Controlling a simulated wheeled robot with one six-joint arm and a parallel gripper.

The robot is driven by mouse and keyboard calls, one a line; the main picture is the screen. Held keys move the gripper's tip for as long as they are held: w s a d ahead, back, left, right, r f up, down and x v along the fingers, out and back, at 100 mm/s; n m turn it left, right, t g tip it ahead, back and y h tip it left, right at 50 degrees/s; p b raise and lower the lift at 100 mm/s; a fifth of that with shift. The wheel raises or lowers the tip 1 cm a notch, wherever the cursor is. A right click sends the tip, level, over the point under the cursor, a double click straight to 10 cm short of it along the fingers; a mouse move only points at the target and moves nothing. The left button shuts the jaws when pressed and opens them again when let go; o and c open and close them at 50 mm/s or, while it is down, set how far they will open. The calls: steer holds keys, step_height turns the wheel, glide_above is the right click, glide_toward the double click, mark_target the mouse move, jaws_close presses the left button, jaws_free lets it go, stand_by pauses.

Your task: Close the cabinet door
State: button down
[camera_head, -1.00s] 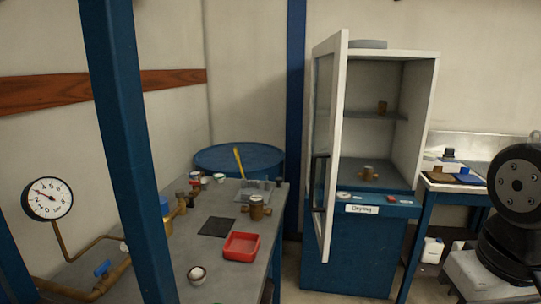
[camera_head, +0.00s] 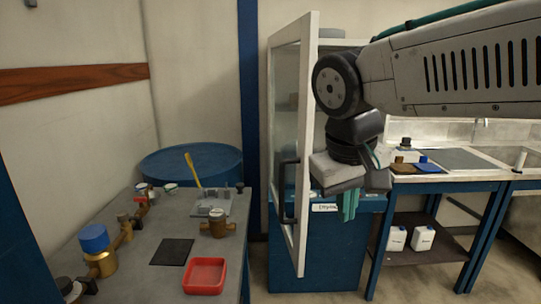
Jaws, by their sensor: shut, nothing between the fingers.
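The cabinet door (camera_head: 305,130), a white frame with a glass pane, stands open and swung out toward me. Its dark handle (camera_head: 286,192) is on the left, outer face. The cabinet (camera_head: 322,255) has a white upper part and a blue base, and my arm hides most of its interior. My gripper (camera_head: 348,207), with teal fingers pointing down, is shut and empty. It appears just right of the door, on its inner side, in front of the cabinet's label. I cannot tell whether it touches the door.
A grey workbench (camera_head: 140,270) at left holds a red tray (camera_head: 205,276), a brass meter body (camera_head: 217,224) and a black mat (camera_head: 172,252). A blue drum (camera_head: 165,165) stands behind it. A blue side table (camera_head: 450,187) is at right. Floor shows between bench and cabinet.

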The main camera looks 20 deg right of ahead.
steer(key=w+a+r+t+h, duration=0.1)
steer(key=w+a+r+h, duration=0.1)
steer(key=w+a+r, duration=0.45)
steer(key=w+a+r+t+h, duration=0.1)
steer(key=w+a+r+t, duration=0.15)
steer(key=w+a, duration=0.7)
steer(key=w+d+f, duration=0.6)
steer(key=d+f, duration=0.2)
steer(key=d, duration=0.2)
steer(key=shift+w+d+m+g, duration=0.15)
steer(key=shift+d+m+g, duration=0.15)
steer(key=shift+g, duration=0.05)
steer(key=shift+d, duration=0.1)
